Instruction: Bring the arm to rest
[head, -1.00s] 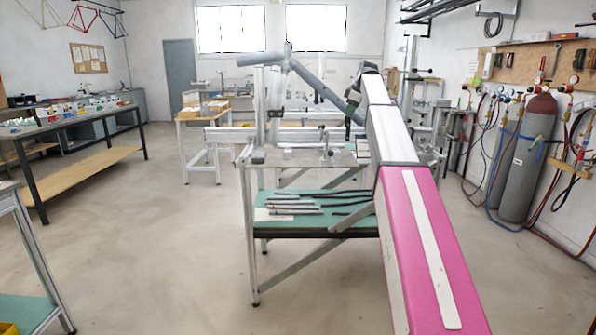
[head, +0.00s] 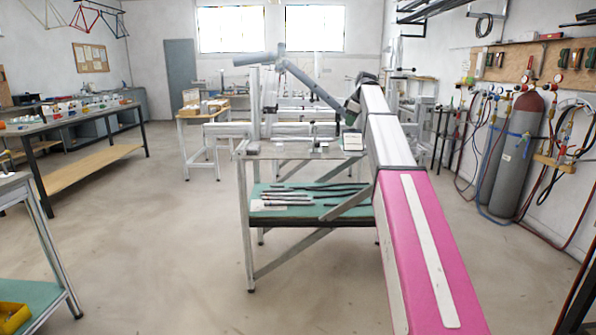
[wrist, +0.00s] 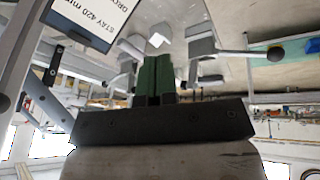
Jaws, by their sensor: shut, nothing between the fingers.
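My arm, with a pink link and a pale link, reaches forward over the right side of the frame jig bench (head: 242,190) in the head view. My gripper (head: 350,108) is small and partly hidden there, close to the grey sloping tube (head: 312,82) of the frame on the jig. In the wrist view the two green fingers of my gripper (wrist: 154,72) are together with nothing held between them. Grey metal jig parts (wrist: 202,46) show beyond the fingertips. I cannot tell how far they are from the fingers.
A white card (wrist: 92,18) with print stands near the gripper; it also shows on the bench (head: 352,141). Dark and grey tubes (head: 300,195) lie on the lower green shelf. Gas cylinders (head: 512,150) stand at the right wall. The floor (head: 150,230) left of the bench is clear.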

